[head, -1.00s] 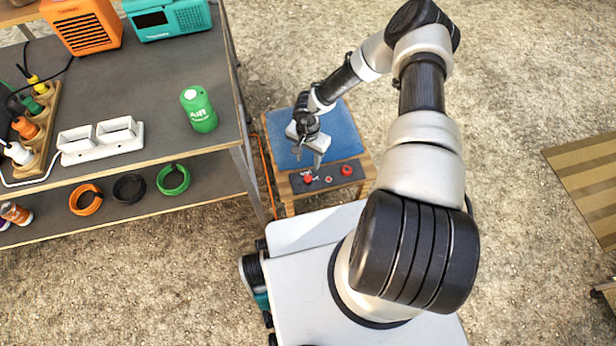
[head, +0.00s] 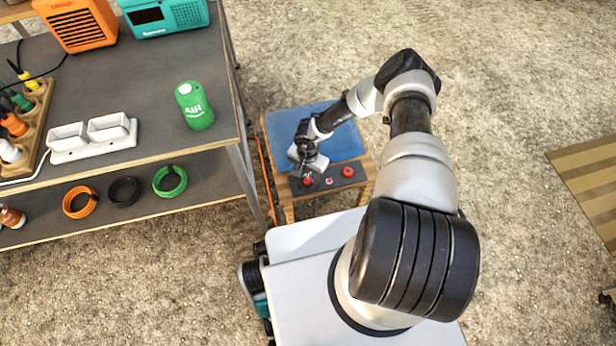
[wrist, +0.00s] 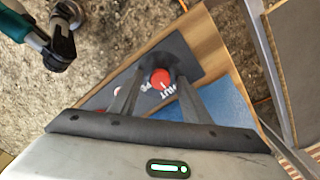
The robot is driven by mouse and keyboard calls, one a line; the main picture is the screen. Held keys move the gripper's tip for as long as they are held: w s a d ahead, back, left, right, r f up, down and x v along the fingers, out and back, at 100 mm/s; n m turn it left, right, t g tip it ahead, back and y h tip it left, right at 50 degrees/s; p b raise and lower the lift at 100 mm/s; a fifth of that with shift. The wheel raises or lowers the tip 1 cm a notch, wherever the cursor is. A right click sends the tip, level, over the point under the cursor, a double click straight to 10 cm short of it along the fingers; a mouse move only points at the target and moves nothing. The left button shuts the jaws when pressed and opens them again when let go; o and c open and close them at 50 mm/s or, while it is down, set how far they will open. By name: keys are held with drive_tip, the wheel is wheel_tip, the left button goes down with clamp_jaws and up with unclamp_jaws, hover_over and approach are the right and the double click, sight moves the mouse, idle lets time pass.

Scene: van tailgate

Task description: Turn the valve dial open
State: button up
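The red valve dial (head: 308,181) sits at the left end of a dark panel (head: 329,183) on a small wooden stand with a blue top. In the wrist view the dial (wrist: 161,79) shows between the two fingers, with white lettering beside it, partly hidden, that ends in "HUT". My gripper (wrist: 163,70) is open, pointing down over the panel, one finger on each side of the dial. I cannot tell whether the fingers touch it. In the head view my gripper (head: 310,174) partly covers the dial.
A second red knob (head: 347,171) is at the panel's right end, with a small red and white part (head: 329,181) between. A workbench (head: 150,112) stands close on the left, holding a green air canister (head: 194,105). An orange cable hangs along its side.

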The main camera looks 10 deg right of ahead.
drive_tip(key=c, duration=1)
drive_tip(key=shift+m, duration=0.3)
drive_tip(key=m, duration=0.3)
drive_tip(key=shift+m+b, duration=0.3)
drive_tip(key=shift+b, duration=0.1)
drive_tip(key=m, duration=0.4)
drive_tip(key=shift+b, duration=0.3)
drive_tip(key=m, duration=0.5)
drive_tip(key=shift+a+m, duration=0.1)
drive_tip(key=shift+m, duration=1.8)
